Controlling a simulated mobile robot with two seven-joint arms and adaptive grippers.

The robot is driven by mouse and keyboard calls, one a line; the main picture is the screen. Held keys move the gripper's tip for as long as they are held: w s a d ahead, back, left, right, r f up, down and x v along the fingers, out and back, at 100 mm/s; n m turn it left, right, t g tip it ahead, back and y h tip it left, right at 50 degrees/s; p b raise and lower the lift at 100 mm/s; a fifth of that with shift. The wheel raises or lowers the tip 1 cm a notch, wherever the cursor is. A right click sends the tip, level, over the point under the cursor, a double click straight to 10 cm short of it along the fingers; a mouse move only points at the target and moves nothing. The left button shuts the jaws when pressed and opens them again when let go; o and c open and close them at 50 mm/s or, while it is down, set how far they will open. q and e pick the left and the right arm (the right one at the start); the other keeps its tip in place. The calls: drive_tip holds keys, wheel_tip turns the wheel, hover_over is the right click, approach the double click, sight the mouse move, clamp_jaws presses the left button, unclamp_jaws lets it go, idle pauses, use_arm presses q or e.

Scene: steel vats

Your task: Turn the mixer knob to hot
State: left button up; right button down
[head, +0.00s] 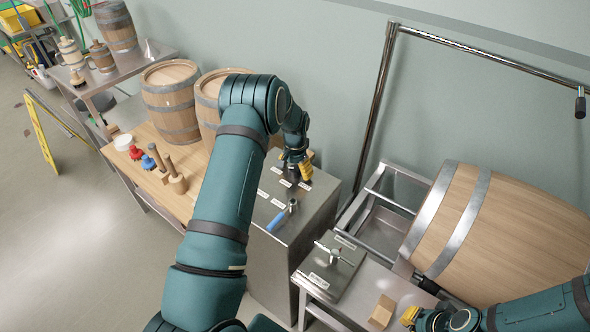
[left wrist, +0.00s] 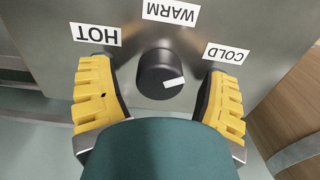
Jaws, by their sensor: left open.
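The mixer knob (left wrist: 160,75) is a round black knob on a steel panel in the left wrist view. Its white mark points right, toward the COLD label (left wrist: 226,53) side. The WARM label (left wrist: 170,12) is at the top and the HOT label (left wrist: 97,34) at the left. My left gripper (left wrist: 160,98) is open, with a yellow-backed finger on either side of the knob and gaps between. In the head view my left gripper (head: 297,165) is over the steel cabinet and hides the knob. My right gripper (head: 410,316) is partly seen at lower right; its jaw opening is unclear.
A blue-handled lever (head: 280,218) is on the steel cabinet (head: 325,203) near the left gripper. A wooden counter (head: 142,136) with barrels and brushes stands left. A steel sink (head: 385,218) and a large tilted barrel (head: 500,230) are at right.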

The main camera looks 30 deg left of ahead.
use_arm(q)
drive_tip(key=shift+f, duration=0.1)
drive_tip(key=c, duration=1.2)
drive_tip(key=shift+c, duration=0.3)
